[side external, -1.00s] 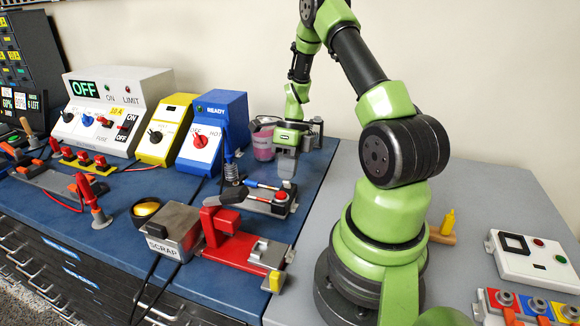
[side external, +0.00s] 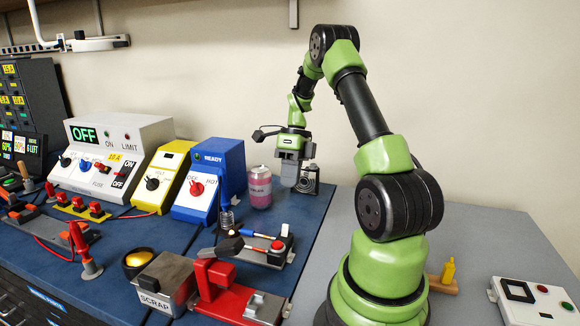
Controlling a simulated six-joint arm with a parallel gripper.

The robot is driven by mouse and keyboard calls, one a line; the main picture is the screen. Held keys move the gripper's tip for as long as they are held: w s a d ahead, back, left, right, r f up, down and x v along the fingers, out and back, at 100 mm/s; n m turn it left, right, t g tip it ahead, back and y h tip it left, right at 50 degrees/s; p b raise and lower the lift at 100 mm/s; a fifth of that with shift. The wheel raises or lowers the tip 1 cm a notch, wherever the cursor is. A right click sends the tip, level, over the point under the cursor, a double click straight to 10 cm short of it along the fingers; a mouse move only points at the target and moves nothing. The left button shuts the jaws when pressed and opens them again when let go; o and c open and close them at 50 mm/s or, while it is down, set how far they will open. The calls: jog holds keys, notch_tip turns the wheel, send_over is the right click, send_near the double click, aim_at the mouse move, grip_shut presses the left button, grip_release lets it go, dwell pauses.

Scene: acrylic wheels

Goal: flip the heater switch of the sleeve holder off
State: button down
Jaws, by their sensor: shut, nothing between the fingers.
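My gripper (side external: 291,178) is shut and empty. It points down over the back of the blue bench mat, just right of the pink-filled jar in the picture. A low grey holder (side external: 262,256) with blue, white and red sleeve-like pieces lies nearer the camera, apart from my gripper. A blue box (side external: 213,165) marked READY stands behind, with a red knob (side external: 196,188) between OFF and HOT labels.
The pink-filled jar (side external: 260,187) stands close left of my gripper, and a dark camera-like object (side external: 308,180) close right. A metal coil (side external: 227,219) stands behind the holder. A red fixture (side external: 222,285) and a SCRAP bin (side external: 165,282) are nearer the camera.

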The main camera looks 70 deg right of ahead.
aim_at(285, 230)
jog(key=c, duration=1.8)
grip_release()
notch_tip(285, 230, up, 2)
jog(key=shift+r, duration=0.15)
jog(key=shift+c, duration=0.2)
jog(key=o, duration=0.4)
jog(key=shift+r, duration=0.2)
jog(key=o, duration=0.3)
jog(key=shift+n, duration=0.6)
jog(key=shift+o, duration=0.3)
jog(key=n, duration=0.2)
jog(key=f+n, duration=0.1)
jog(key=n, duration=0.4)
jog(key=shift+d+f, duration=0.15)
jog(key=shift+f, duration=0.15)
jog(key=a+f+n, duration=0.1)
jog(key=f+n, duration=0.2)
jog(key=a+f+n, duration=0.1)
jog(key=f+n, duration=0.2)
jog(key=f, duration=0.1)
jog(key=a+f+n, duration=0.1)
jog(key=f+n, duration=0.3)
jog(key=shift+a+f, duration=0.1)
jog(key=shift+a, duration=0.15)
